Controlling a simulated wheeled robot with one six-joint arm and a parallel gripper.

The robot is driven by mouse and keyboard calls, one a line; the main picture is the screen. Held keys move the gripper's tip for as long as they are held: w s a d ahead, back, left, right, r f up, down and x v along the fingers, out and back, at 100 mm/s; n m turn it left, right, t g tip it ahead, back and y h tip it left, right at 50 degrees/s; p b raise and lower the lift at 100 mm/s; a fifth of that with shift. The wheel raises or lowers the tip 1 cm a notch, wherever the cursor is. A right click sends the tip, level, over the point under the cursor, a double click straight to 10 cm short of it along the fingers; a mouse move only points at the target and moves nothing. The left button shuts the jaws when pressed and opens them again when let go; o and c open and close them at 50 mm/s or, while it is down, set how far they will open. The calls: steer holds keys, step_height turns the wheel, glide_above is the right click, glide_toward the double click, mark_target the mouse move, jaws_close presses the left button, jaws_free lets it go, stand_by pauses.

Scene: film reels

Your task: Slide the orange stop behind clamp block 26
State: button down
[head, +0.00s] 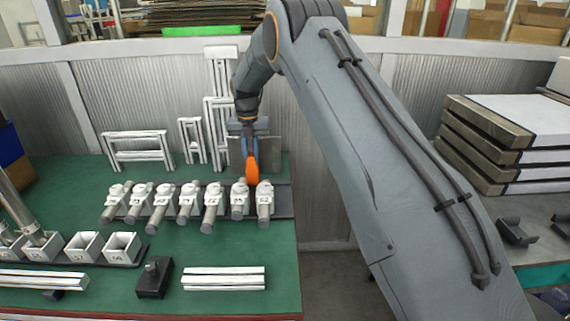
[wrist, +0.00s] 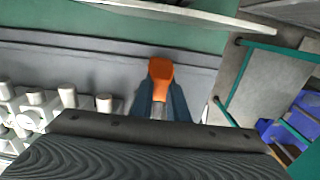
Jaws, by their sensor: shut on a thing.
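The orange stop (head: 253,168) is held between the fingers of my gripper (head: 251,150), over the right end of the row of clamp blocks. In the wrist view the stop (wrist: 160,75) sits between the two blue fingers (wrist: 160,105), above or on the dark rail (wrist: 60,62); I cannot tell if it touches. Several white clamp blocks with grey cylinders stand in a row on the rail. The rightmost block (head: 265,191) is just below and right of the stop. The block numbers are too small to read, so I cannot tell which is 26.
White frames (head: 140,150) stand behind the row on the green table (head: 225,260). White cups (head: 122,247), a black block (head: 153,278) and white bars (head: 224,279) lie at the front. A stack of slabs (head: 500,145) stands at the right. The table's right edge is close by.

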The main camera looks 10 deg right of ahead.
steer(key=w+a+b, duration=0.1)
steer(key=a+b, duration=0.2)
steer(key=a, duration=0.5)
steer(key=shift+w+a+b, duration=0.15)
steer(key=shift+w+b, duration=0.15)
steer(key=shift+w, duration=0.05)
stand_by(0.4)
